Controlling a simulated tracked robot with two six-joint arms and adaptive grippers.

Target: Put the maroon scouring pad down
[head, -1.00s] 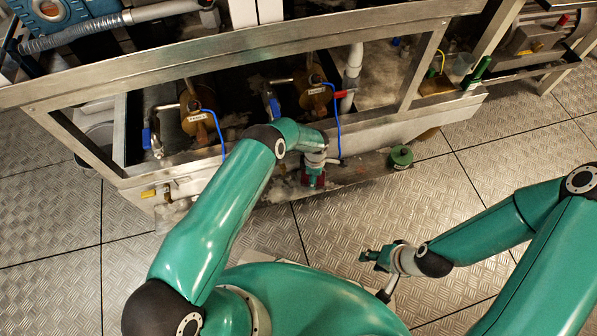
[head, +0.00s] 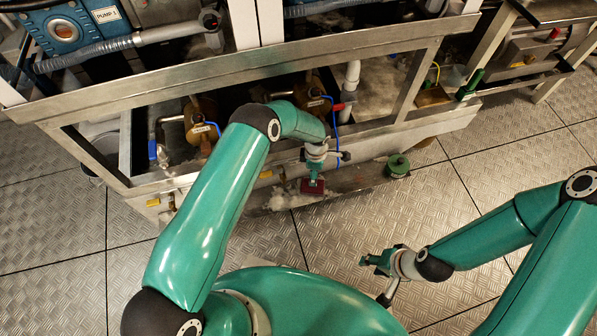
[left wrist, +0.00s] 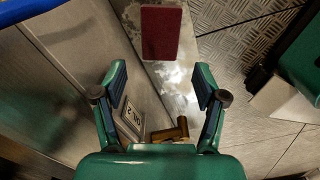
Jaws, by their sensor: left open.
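The maroon scouring pad (head: 312,187) lies on the stained metal ledge (head: 350,180) at the foot of the frame. In the left wrist view the pad (left wrist: 160,34) shows whole, a flat rectangle beyond the fingertips, with no finger on it. My left gripper (left wrist: 159,75) is open and empty, its two fingers spread wide. In the head view the left gripper (head: 314,178) points down just over the pad and partly covers it. My right gripper (head: 373,260) hangs over the floor, away from the pad; its fingers are too small to judge.
A green round object (head: 398,165) stands right of the pad. White residue (head: 285,198) lies on the ledge. A brass fitting (left wrist: 170,132) and a label plate (left wrist: 131,121) are close under the left gripper. The metal frame rail (head: 250,78) runs behind the left arm; the floor in front is free.

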